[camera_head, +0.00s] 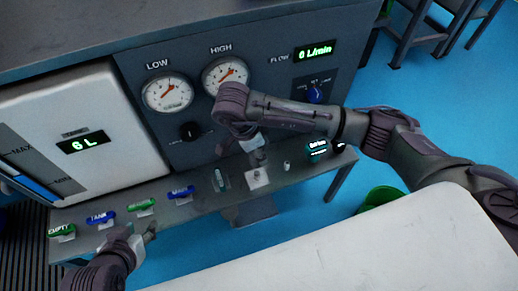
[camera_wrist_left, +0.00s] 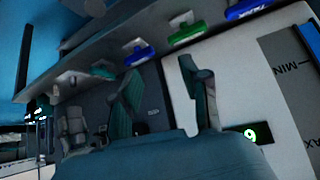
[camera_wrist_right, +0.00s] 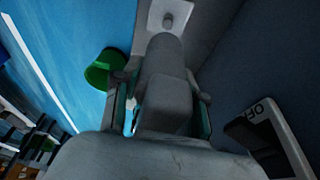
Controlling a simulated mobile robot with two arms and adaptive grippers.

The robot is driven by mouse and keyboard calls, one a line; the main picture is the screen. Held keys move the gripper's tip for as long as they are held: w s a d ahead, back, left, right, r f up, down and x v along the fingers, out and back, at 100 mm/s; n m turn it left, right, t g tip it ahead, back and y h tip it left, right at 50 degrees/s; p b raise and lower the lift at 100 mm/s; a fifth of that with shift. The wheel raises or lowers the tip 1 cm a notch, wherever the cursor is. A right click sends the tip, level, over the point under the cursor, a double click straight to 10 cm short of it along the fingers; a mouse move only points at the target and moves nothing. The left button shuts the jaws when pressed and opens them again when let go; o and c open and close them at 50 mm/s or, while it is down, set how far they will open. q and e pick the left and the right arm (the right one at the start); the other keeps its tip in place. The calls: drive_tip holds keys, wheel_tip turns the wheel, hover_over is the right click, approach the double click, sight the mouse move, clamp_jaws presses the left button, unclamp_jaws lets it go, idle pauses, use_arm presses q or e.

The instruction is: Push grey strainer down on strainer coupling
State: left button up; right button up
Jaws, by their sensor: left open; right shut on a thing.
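The grey strainer (camera_wrist_right: 164,68) is a cylinder with a blockier lower part in the right wrist view. My right gripper (camera_head: 254,146) is shut on it, one finger on each side. The strainer coupling is a light square plate with a small round nub (camera_wrist_right: 168,20), just beyond the strainer's far end. The plate also shows on the bench in the head view (camera_head: 257,178), just below my right gripper. I cannot tell whether strainer and coupling touch. My left gripper (camera_head: 142,238) is open and empty near the bench's front edge; its spread fingers show in the left wrist view (camera_wrist_left: 163,95).
Green and blue labelled valve handles (camera_head: 141,206) line the bench left of the coupling. A teal part (camera_head: 220,180) and a small grey fitting (camera_head: 287,166) flank the coupling. The gauge panel (camera_head: 197,115) rises behind. A green bucket (camera_wrist_right: 104,68) stands on the blue floor.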

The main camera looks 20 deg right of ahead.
drive_tip(key=shift+f+b, duration=0.35)
drive_tip(key=shift+f, duration=0.25)
drive_tip(key=shift+f+b, duration=0.4)
drive_tip(key=shift+f, duration=0.5)
drive_tip(key=shift+f+b, duration=0.65)
drive_tip(key=shift+b, duration=0.1)
use_arm(q)
drive_tip(key=w+d+r+t+h, duration=0.3)
drive_tip(key=w+r+t, duration=0.5)
drive_tip(key=r, duration=0.5)
drive_tip(key=shift+w+d+m+t+b, duration=0.2)
drive_tip(key=shift+d+m+t+b, duration=0.15)
drive_tip(key=shift+d+t, duration=0.5)
use_arm(e)
drive_tip(key=shift+f, duration=0.5)
use_arm(q)
drive_tip(key=shift+a+r+t, duration=0.2)
drive_tip(key=shift+r+t, duration=0.05)
drive_tip(key=shift+r, duration=0.1)
drive_tip(key=shift+d+r+t+h, duration=0.1)
drive_tip(key=shift+r+t+h, duration=0.25)
drive_tip(key=shift+r, duration=0.2)
use_arm(e)
drive_tip(key=shift+f, duration=0.2)
